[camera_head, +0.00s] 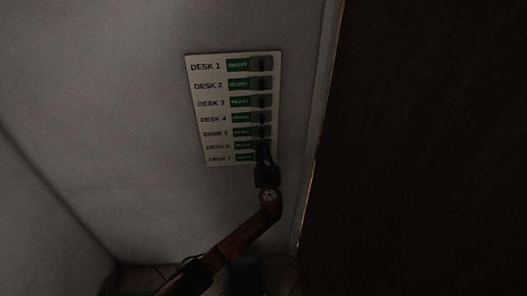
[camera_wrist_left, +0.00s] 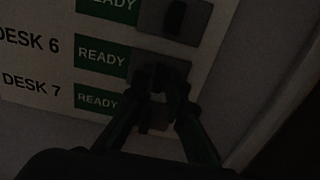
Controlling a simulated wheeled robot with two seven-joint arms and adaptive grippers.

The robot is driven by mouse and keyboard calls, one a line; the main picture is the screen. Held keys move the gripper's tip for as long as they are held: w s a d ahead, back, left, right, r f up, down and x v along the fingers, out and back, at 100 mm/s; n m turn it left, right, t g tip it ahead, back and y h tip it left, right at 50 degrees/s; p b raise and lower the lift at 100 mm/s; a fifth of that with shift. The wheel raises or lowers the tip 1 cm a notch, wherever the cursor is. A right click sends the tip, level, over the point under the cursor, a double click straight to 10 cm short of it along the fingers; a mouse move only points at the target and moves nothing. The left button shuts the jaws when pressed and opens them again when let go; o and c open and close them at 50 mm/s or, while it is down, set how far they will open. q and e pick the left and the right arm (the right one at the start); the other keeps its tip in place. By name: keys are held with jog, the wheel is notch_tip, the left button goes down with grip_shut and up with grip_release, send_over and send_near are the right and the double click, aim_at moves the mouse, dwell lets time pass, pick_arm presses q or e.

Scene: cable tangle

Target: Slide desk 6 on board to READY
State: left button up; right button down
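A pale board (camera_head: 201,88) on the wall has rows labelled DESK 1 to DESK 7. In the DESK 6 row, the grey slider (camera_wrist_left: 181,66) sits at the right and a green READY panel (camera_wrist_left: 102,55) shows to its left. My left gripper (camera_head: 262,152) reaches up from below to the DESK 6 slider. In the left wrist view its dark fingertips (camera_wrist_left: 168,86) are close together at the dark knob of that slider. The dim light hides whether they pinch it. My right gripper is not in view.
The other rows also show green panels with sliders at the right. The DESK 5 slider (camera_wrist_left: 190,17) is just above my fingers, and the DESK 7 slider (camera_wrist_left: 153,119) is partly behind them. A dark brown surface (camera_head: 420,150) stands to the right. The wall left of the board is bare.

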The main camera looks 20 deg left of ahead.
pick_arm(q)
jog(key=shift+o, duration=0.8)
jog(key=shift+d, duration=0.15)
jog(key=shift+o, duration=1.3)
jog(key=v, duration=1.2)
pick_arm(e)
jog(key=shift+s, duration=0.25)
